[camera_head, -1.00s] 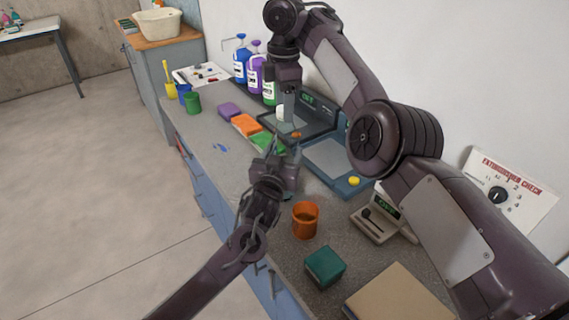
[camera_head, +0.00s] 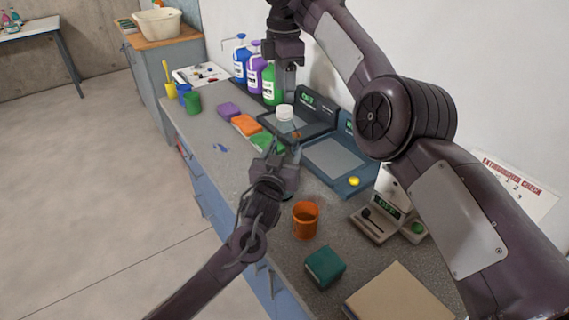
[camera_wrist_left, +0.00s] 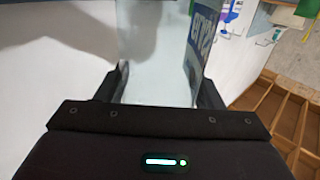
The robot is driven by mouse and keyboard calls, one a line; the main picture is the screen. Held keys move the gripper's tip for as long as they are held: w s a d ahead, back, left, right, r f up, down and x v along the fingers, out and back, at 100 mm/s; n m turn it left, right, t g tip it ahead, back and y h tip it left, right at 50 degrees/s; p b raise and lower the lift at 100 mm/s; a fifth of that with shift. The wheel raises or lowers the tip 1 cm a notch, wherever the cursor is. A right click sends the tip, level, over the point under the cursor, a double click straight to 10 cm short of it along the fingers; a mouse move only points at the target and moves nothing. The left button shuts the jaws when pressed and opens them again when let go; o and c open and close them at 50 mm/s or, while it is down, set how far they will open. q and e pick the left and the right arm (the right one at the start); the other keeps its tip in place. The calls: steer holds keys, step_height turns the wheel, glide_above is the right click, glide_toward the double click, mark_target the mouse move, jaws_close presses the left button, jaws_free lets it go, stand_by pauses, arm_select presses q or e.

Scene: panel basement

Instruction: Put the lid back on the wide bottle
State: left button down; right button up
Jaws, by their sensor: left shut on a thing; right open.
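The white lid (camera_head: 285,112) sits on top of the wide bottle (camera_head: 287,127), whose clear body is partly hidden by my left gripper. Whether the lid is fully seated cannot be told. My left gripper (camera_head: 284,148) is shut on the bottle over the bench. In the left wrist view the clear bottle (camera_wrist_left: 158,60), with a blue and white label, fills the space between the fingers. My right gripper (camera_head: 288,93) is open and empty, just above the lid and apart from it.
Blue scales (camera_head: 335,160) stand behind the bottle. An orange cup (camera_head: 305,222), a teal box (camera_head: 324,267) and a small scale (camera_head: 374,222) are nearer. Sponges (camera_head: 245,125) and several pump bottles (camera_head: 255,75) stand to the left and back. The wall bounds the right.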

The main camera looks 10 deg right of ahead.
mark_target(284, 108)
steer(key=r+n, duration=0.1)
steer(key=n, duration=0.1)
steer(key=r+n, duration=0.1)
steer(key=n, duration=0.3)
steer(key=r+n, duration=0.1)
steer(key=n, duration=0.1)
steer(key=shift+r, duration=0.15)
steer(key=shift+f, duration=4)
steer(key=c, duration=1)
steer(key=m, duration=0.3)
steer(key=shift+m, duration=0.4)
steer(key=m, duration=0.6)
